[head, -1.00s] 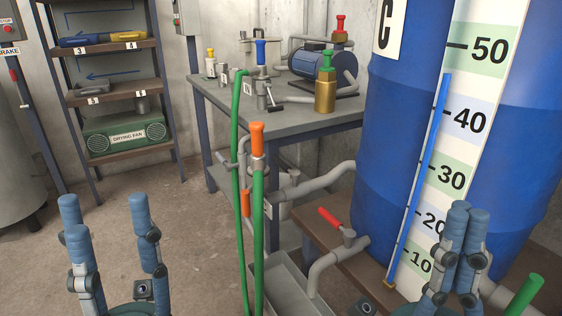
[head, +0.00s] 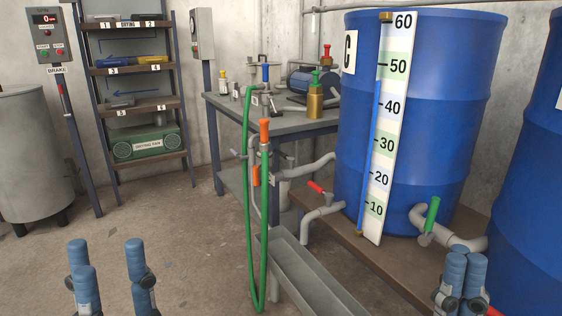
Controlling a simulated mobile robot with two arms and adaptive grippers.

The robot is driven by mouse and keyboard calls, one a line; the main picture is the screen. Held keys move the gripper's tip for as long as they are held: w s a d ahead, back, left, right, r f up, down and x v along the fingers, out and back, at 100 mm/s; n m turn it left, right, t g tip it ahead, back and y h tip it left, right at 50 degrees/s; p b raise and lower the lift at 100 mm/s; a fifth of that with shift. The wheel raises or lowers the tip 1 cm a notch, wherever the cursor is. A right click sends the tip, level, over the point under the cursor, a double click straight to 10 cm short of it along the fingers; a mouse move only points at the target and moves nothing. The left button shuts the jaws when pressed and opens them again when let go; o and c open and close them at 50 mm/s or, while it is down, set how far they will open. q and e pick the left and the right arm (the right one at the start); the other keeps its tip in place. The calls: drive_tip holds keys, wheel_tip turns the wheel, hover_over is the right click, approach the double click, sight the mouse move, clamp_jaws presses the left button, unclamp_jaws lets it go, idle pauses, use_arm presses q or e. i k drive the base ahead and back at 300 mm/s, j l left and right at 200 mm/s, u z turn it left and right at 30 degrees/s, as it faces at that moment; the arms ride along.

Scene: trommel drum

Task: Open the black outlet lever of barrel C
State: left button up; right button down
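Barrel C (head: 440,110) is a tall blue drum with a white scale strip (head: 375,205) on its front. A grey outlet pipe (head: 325,213) leaves its lower left side and carries a red lever (head: 316,187). Another grey pipe (head: 458,242) at its lower right carries an upright green lever (head: 433,213). I see no black lever on the barrel. My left gripper (head: 106,254) is open and empty at the lower left, over the floor. My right gripper (head: 466,262) is shut with nothing visible in it, at the lower right, in front of the barrel's brown stand.
A grey trough (head: 318,280) runs below the outlets. A green hose (head: 248,225) with an orange-topped fitting (head: 264,132) hangs before the workbench (head: 290,125). Another blue barrel (head: 535,190) stands at the right. A shelf rack (head: 137,72) is at the back left.

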sight(281, 154)
drive_tip(key=k+z, duration=0.1)
drive_tip(key=z, duration=0.7)
drive_tip(key=k+l+z, duration=0.1)
drive_tip(key=z, duration=0.3)
drive_tip(key=k+z, duration=0.1)
drive_tip(key=z, duration=0.3)
drive_tip(key=i+j+z, duration=0.1)
drive_tip(key=j, duration=0.8)
drive_tip(key=i+j+z, duration=0.1)
drive_tip(key=j, duration=0.75)
drive_tip(key=i+j+z, duration=0.15)
drive_tip(key=j, duration=2.7)
